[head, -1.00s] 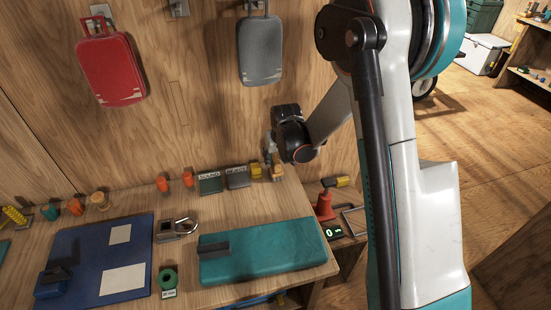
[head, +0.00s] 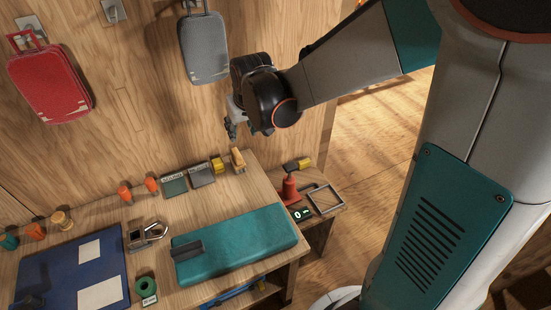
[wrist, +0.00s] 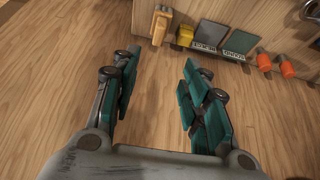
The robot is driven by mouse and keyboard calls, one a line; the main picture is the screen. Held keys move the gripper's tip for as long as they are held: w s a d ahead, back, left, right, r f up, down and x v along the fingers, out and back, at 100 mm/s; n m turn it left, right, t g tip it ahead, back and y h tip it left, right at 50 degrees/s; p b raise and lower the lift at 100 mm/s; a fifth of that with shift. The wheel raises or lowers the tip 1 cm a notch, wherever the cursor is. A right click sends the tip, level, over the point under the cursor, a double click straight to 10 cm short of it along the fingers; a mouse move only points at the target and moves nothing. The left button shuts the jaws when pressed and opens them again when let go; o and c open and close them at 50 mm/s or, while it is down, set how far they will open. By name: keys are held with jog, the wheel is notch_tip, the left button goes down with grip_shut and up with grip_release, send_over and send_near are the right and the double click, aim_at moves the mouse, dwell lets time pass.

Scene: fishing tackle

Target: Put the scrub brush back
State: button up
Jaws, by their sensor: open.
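A small upright light-wood piece (head: 237,160), which looks like the scrub brush, stands at the back right end of the workbench against the wooden wall. It also shows at the top of the wrist view (wrist: 160,25). Its bristles are too small to make out. My gripper (head: 231,130) hangs in the air just above and slightly left of it, apart from it. In the wrist view my gripper (wrist: 160,88) is open, with only bare wood surface between its fingers.
A yellow item (head: 217,165), two dark labelled blocks (head: 202,173) and orange pieces (head: 151,184) line the bench's back edge. A teal case (head: 240,245) and a blue board (head: 60,272) lie in front. A red cone-like stand (head: 289,188) is right. Suitcases (head: 204,47) hang above.

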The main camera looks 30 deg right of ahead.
jog(key=s+r+t, duration=0.1)
jog(key=s+r, duration=0.3)
jog(key=s, duration=0.7)
jog(key=s+r+t, duration=0.1)
jog(key=s+r, duration=0.2)
jog(key=s, duration=0.8)
jog(key=shift+s+r, duration=0.3)
jog(key=shift+r, duration=0.1)
